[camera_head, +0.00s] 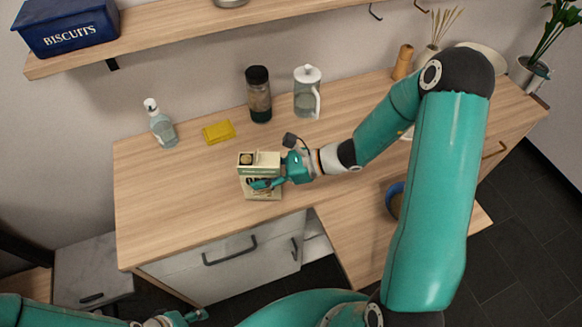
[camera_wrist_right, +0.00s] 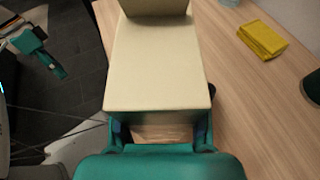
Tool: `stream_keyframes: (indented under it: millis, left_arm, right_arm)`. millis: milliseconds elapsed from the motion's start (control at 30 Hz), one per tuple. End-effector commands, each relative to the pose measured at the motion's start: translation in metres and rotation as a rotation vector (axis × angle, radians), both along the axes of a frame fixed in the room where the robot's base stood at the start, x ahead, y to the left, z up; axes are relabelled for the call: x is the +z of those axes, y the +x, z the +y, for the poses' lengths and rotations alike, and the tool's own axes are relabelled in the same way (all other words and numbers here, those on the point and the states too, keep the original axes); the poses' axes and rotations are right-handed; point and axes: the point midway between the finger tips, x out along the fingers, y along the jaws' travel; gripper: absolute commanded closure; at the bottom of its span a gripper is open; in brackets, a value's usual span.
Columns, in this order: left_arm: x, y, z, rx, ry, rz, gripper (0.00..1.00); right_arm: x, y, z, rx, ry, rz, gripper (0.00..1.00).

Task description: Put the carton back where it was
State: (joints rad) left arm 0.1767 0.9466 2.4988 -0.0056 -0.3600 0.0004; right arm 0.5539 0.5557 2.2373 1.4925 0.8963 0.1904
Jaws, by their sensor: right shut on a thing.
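A cream carton (camera_head: 259,163) with dark lettering stands upright at the front part of the wooden counter (camera_head: 190,200) in the head view. My right gripper (camera_head: 268,184) is shut on the carton, its fingers around the carton's sides. The carton (camera_wrist_right: 158,65) fills the middle of the right wrist view, with the right gripper (camera_wrist_right: 160,140) at its near end. I cannot tell whether the carton's base touches the counter. My left gripper (camera_head: 185,318) shows partly at the bottom edge of the head view, low and away from the counter. Its fingers are too small to judge.
A blue bowl (camera_head: 395,199) is at right, partly behind my arm. The counter left of the carton is clear.

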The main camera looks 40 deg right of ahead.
Motion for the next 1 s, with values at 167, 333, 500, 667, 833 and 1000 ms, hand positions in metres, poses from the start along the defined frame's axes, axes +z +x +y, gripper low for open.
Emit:
stream_keyframes:
  millis: [167, 333, 500, 667, 833, 1000]
  left_arm:
    - [-0.013, 0.000, 0.000, 0.000, 0.000, 0.000, 0.45]
    - [-0.035, 0.000, 0.000, 0.000, 0.000, 0.000, 0.45]
    - [-0.053, 0.000, 0.000, 0.000, 0.000, 0.000, 0.45]
    - [-0.060, 0.000, 0.000, 0.000, 0.000, 0.000, 0.45]
    - [-0.065, 0.000, 0.000, 0.000, 0.000, 0.000, 0.45]
    - [-0.072, 0.000, 0.000, 0.000, 0.000, 0.000, 0.45]
  right_arm:
    - [0.018, 0.016, -0.021, -0.048, -0.018, -0.004, 1.00]
    - [0.067, 0.038, -0.061, -0.164, -0.036, -0.001, 1.00]
    - [0.127, 0.045, -0.096, -0.299, -0.029, -0.003, 1.00]
    - [0.160, 0.044, -0.112, -0.380, -0.009, -0.006, 1.00]
    - [0.146, 0.043, -0.115, -0.398, 0.002, 0.004, 1.00]
    - [0.101, 0.043, -0.115, -0.399, 0.003, 0.008, 1.00]
